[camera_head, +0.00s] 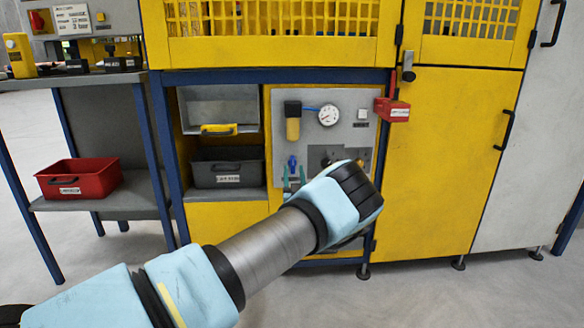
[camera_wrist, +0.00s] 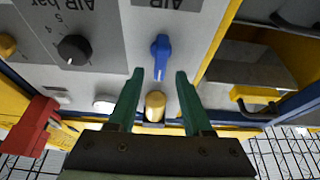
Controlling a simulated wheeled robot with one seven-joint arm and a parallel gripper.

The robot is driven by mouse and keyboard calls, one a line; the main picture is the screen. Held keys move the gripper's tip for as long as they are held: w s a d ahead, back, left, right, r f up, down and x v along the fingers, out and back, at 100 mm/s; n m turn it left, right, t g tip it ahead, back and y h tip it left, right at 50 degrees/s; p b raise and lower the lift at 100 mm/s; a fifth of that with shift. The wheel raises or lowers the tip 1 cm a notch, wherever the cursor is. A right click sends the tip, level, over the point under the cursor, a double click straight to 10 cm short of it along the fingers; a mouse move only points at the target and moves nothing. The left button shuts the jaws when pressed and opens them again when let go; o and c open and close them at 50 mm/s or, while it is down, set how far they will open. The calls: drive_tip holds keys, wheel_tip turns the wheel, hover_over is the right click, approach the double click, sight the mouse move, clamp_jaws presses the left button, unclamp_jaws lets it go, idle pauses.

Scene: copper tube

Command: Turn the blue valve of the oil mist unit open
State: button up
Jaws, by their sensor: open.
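The blue valve (camera_head: 292,162) is a small lever on the grey panel, below a unit with a yellow bowl (camera_head: 293,128). In the wrist view, which looks upside down, the valve (camera_wrist: 161,58) lies just beyond and between my fingertips, its lever lined up with the fingers' length. My gripper (camera_head: 294,171) has green fingers and is open and empty; in the wrist view (camera_wrist: 159,74) a finger shows on each side of the valve's line. Contact with the valve does not show. The yellow bowl (camera_wrist: 155,106) shows between the fingers there.
A gauge (camera_head: 328,115) sits right of the bowl, and a red box (camera_head: 392,109) at the panel's right edge. A black knob (camera_wrist: 74,49) is beside the valve. A grey bin (camera_head: 229,167) stands in the left compartment. My arm covers the lower panel.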

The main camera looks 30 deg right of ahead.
sight(293, 165)
drive_tip(key=shift+x, duration=1.95)
drive_tip(key=shift+c, duration=0.2)
clamp_jaws()
